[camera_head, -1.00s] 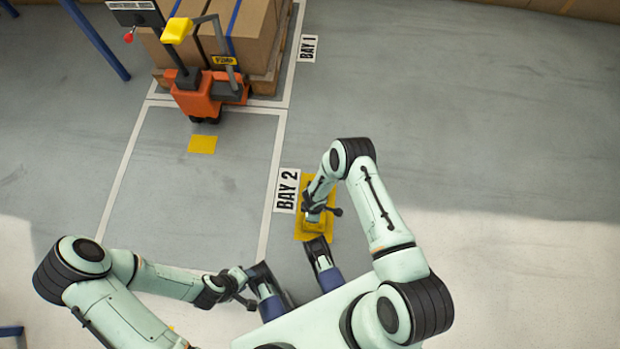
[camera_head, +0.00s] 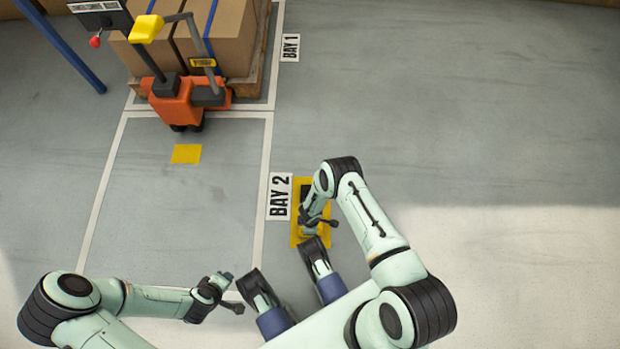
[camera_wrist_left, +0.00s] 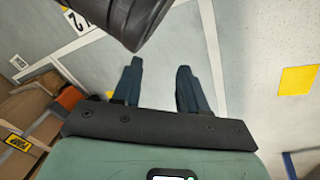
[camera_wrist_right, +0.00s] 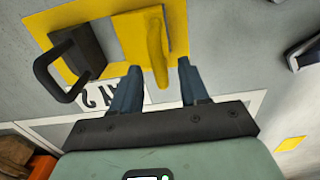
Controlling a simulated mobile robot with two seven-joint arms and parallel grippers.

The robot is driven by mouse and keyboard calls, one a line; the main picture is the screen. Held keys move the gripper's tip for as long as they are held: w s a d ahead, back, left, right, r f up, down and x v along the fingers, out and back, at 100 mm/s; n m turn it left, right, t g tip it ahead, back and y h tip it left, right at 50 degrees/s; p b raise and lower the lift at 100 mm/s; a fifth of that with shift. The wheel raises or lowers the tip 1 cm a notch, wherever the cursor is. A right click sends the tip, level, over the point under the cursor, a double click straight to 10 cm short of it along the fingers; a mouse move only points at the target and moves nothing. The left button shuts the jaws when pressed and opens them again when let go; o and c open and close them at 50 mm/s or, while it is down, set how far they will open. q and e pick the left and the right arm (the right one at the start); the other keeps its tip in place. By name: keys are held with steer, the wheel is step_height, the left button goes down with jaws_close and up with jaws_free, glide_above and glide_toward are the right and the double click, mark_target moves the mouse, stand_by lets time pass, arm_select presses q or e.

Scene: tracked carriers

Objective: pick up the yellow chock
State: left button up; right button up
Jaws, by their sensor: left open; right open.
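The yellow chock (camera_wrist_right: 143,38) has an upright yellow handle and sits on a yellow mat (camera_wrist_right: 32,22) on the floor, beside a black chock (camera_wrist_right: 80,48) with a dark loop handle. In the head view the mat (camera_head: 297,236) lies right of the BAY 2 sign, partly covered by my right arm. My right gripper (camera_wrist_right: 155,85) is open over the mat; the yellow handle shows between its fingertips in the right wrist view, and I cannot tell whether they touch it. My left gripper (camera_wrist_left: 158,75) is open and empty, low at the left in the head view (camera_head: 228,276).
An orange pallet jack (camera_head: 178,103) stands at a pallet of strapped boxes (camera_head: 238,40) in Bay 1. A yellow floor patch (camera_head: 186,154) lies in front of the jack. The BAY 2 sign (camera_head: 279,196) lies left of the mat. The floor at the right is clear.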

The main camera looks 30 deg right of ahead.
step_height(320, 180, down, 3)
steer(key=shift+f+b, duration=0.15)
steer(key=shift+b, duration=0.75)
arm_select(q)
steer(key=shift+g, duration=0.8)
steer(key=s+f, duration=0.2)
steer(key=s, duration=0.1)
steer(key=s+f, duration=0.1)
steer(key=shift+s+a+f, duration=0.25)
steer(key=shift+f, duration=0.1)
arm_select(e)
jaws_close()
